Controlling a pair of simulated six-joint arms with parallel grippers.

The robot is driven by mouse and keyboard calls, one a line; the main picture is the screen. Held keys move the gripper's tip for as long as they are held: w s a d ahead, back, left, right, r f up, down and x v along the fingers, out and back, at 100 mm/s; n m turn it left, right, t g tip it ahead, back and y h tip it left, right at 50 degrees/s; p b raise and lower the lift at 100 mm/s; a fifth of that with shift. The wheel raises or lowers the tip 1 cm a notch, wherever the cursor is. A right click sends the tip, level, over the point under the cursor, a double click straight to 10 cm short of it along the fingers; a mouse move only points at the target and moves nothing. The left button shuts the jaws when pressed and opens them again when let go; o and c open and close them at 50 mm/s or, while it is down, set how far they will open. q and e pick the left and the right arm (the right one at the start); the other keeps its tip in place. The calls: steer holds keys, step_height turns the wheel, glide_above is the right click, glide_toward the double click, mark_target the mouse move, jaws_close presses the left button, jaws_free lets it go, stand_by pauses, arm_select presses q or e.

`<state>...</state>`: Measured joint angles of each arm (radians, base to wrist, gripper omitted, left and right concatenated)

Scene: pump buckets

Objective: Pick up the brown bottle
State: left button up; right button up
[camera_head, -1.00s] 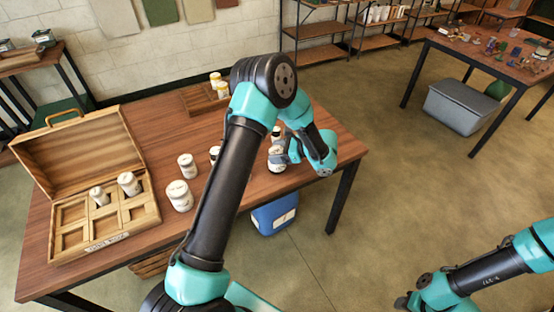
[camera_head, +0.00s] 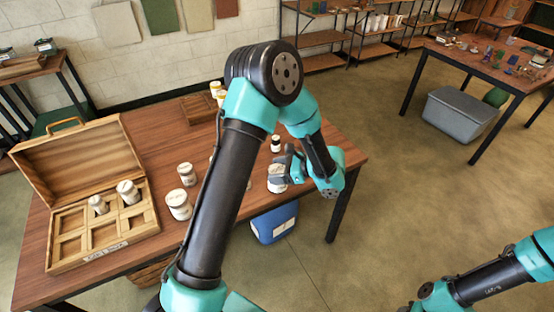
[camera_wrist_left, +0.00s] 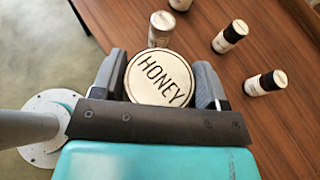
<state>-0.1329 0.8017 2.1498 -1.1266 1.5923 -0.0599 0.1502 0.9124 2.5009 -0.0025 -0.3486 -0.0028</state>
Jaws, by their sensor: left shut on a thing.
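My left gripper (camera_head: 280,170) is shut on a white round jar (camera_head: 277,179). In the left wrist view the jar's pale lid (camera_wrist_left: 160,79) reads HONEY and sits between both fingers. No plainly brown bottle can be picked out. My right gripper lies outside the picture.
An open wooden case (camera_head: 147,238) with compartments stands at the table's left, holding two white jars. More jars (camera_head: 179,205) stand between it and my left arm. A wooden tray (camera_head: 196,110) is at the back. A blue container (camera_head: 275,223) is below the table's front edge.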

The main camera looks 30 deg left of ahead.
mark_target(278, 186)
arm_select(q)
steer(key=s+d, duration=0.1)
steer(key=s, duration=0.1)
steer(key=s+d, duration=0.1)
steer(key=s, duration=0.1)
steer(key=s+d, duration=0.1)
steer(key=s, duration=0.1)
steer(key=shift+s+d+r, duration=0.1)
steer(key=shift+d+r, duration=0.25)
steer(key=shift+d, duration=0.05)
steer(key=w+d+r+m+t+h, duration=0.1)
steer(key=w+d+m+t, duration=0.7)
steer(key=w+m+t, duration=0.3)
steer(key=w+d+r+m+t+h, duration=0.1)
steer(key=w+d+m+t+h, duration=0.1)
steer(key=d, duration=0.4)
steer(key=w+d+r+m+t+h, duration=0.2)
steer(key=d+m+t+h, duration=0.2)
steer(key=d+m+h, duration=0.1)
steer(key=shift+w+d+h, duration=0.25)
steer(key=shift+d+h, duration=0.15)
steer(key=shift+d, duration=0.15)
